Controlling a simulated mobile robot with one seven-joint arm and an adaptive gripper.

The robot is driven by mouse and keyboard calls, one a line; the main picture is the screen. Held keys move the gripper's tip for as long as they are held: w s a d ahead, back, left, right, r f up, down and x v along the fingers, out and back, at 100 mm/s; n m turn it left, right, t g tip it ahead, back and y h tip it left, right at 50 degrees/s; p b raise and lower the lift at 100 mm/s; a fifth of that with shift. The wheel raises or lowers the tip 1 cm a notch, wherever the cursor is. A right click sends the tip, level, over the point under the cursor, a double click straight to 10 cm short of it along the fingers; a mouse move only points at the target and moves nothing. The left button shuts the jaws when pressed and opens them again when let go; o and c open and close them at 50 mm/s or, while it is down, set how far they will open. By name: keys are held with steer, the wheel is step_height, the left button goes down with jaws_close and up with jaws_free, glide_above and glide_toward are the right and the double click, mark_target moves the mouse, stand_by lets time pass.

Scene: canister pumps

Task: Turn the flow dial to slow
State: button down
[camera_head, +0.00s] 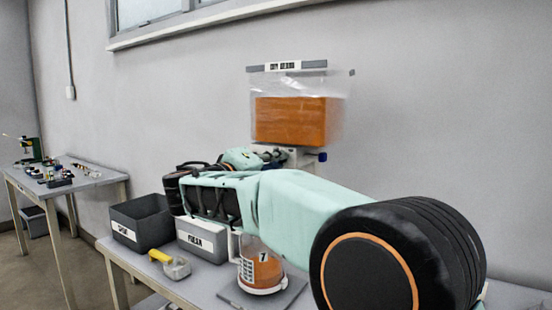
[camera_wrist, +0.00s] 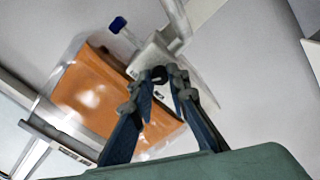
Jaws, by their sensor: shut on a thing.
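My gripper (camera_wrist: 164,78) points at a white wall-mounted unit (camera_wrist: 149,56) in the wrist view. Its fingers are shut on a small black round knob, which looks like the flow dial (camera_wrist: 159,73), on the unit's near edge. The dial's markings cannot be read. A blue knob (camera_wrist: 117,24) sticks out of the unit's side, apart from the fingers. In the head view my gripper (camera_head: 278,155) is in front of the white unit (camera_head: 306,154), and my arm hides the dial.
A clear bag of orange liquid (camera_head: 290,120) hangs above the unit. Below my arm stands a canister marked 7 (camera_head: 266,272) on a grey plate.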

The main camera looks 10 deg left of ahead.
steer(key=shift+n+p, duration=5.5)
steer(key=shift+n, duration=1.9)
steer(key=c, duration=2.2)
jaws_free()
steer(key=shift+o, duration=0.2)
steer(key=v, duration=1.2)
